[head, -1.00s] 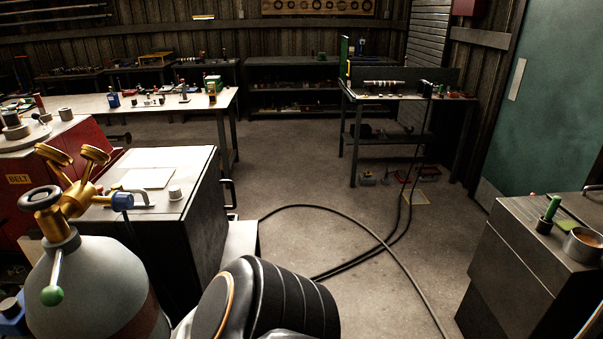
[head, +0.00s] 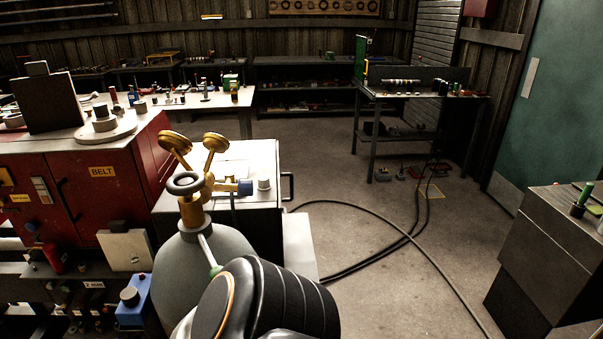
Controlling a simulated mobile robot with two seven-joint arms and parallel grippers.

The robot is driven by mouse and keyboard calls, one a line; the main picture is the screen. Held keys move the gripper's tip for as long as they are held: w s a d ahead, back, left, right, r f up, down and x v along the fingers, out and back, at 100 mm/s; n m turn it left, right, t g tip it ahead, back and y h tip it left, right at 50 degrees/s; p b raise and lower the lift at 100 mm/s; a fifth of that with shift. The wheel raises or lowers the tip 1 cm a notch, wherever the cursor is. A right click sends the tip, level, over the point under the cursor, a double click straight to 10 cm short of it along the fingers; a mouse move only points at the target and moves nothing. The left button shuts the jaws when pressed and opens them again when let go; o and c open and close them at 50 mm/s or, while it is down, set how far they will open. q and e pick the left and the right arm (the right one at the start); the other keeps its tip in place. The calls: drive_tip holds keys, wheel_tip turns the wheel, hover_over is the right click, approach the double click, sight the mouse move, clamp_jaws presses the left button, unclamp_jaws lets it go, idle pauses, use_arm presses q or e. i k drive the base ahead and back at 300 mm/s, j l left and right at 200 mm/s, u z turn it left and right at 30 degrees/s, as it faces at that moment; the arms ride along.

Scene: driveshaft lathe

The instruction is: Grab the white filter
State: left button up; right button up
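I cannot single out a white filter with certainty. A small whitish cylinder (head: 263,184) stands upright on the light top of the cabinet in the middle. Other short pale cylinders, one of them with a dark top (head: 103,117), stand on a round disc on the red cabinet at the left. They are too small to tell what they are. Neither of my grippers is in view. Only a black rounded part of my own body shows at the bottom, and it hides part of the floor and the gas cylinder.
A grey gas cylinder (head: 202,262) with brass gauges stands close in front of the middle cabinet (head: 233,200). The red cabinet (head: 100,200) is at the left. A dark cabinet (head: 545,255) stands at the right. Black cables (head: 372,262) cross the otherwise open floor.

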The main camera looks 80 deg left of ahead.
sight(119, 244)
drive_tip(key=k+l+z, duration=0.15)
drive_tip(key=k, duration=0.75)
drive_tip(key=k+z, duration=0.35)
drive_tip(key=k+l+z, duration=0.1)
drive_tip(key=k+z, duration=0.7)
drive_tip(key=z, duration=0.2)
drive_tip(key=k+z, duration=0.35)
drive_tip(key=k+j+z, duration=0.1)
drive_tip(key=k+z, duration=0.55)
drive_tip(key=u, duration=2.85)
